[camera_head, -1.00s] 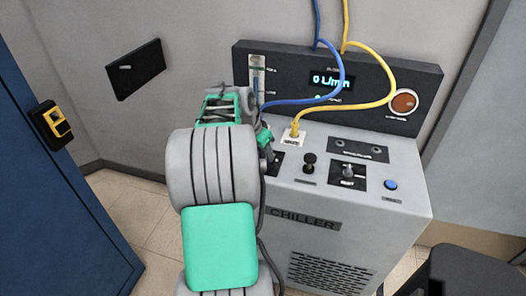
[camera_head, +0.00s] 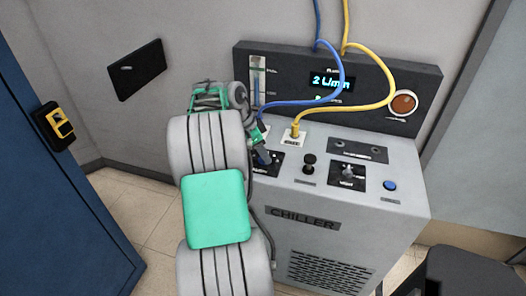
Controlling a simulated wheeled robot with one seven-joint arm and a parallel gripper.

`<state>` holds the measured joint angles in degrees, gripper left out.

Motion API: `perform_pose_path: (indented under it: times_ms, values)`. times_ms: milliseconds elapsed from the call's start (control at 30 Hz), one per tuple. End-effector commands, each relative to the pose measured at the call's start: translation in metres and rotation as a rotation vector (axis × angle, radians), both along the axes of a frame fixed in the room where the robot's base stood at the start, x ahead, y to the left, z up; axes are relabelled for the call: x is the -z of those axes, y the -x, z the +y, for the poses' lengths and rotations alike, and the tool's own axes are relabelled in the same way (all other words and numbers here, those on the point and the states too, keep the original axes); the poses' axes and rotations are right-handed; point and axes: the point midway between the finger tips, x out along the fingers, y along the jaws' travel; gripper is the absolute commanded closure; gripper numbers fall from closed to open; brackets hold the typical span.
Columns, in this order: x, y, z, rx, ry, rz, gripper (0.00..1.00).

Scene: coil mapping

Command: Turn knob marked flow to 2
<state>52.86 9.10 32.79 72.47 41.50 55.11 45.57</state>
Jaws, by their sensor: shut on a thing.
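The chiller (camera_head: 365,225) is a grey cabinet with a sloped top panel. A knob (camera_head: 264,158) on a black plate stands at the panel's left; its label is too small to read, and I take it as the flow knob. My gripper (camera_head: 262,150) is down at this knob and shut on it. My arm and gripper hide part of the knob, so its pointer cannot be seen. The display (camera_head: 331,81) on the dark back panel reads "2 L/min".
A blue hose (camera_head: 339,65) and a yellow hose (camera_head: 372,104) run close to my gripper. A black knob (camera_head: 309,162), a selector switch (camera_head: 348,173) and a blue button (camera_head: 390,185) are to the right. A blue cabinet (camera_head: 50,200) is at the left.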

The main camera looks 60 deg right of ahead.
Motion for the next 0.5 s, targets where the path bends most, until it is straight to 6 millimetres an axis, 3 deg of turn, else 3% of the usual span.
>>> perform_pose_path:
  times_ms: [300, 333, 500]
  values:
    - [-0.0003, -0.0005, -0.0001, 0.0, 0.001, -0.001, 0.99]
    - [-0.0003, -0.0005, -0.0001, 0.0, 0.001, -0.001, 0.56]
    - [-0.0003, -0.0002, -0.0002, 0.0, 0.001, -0.001, 0.42]
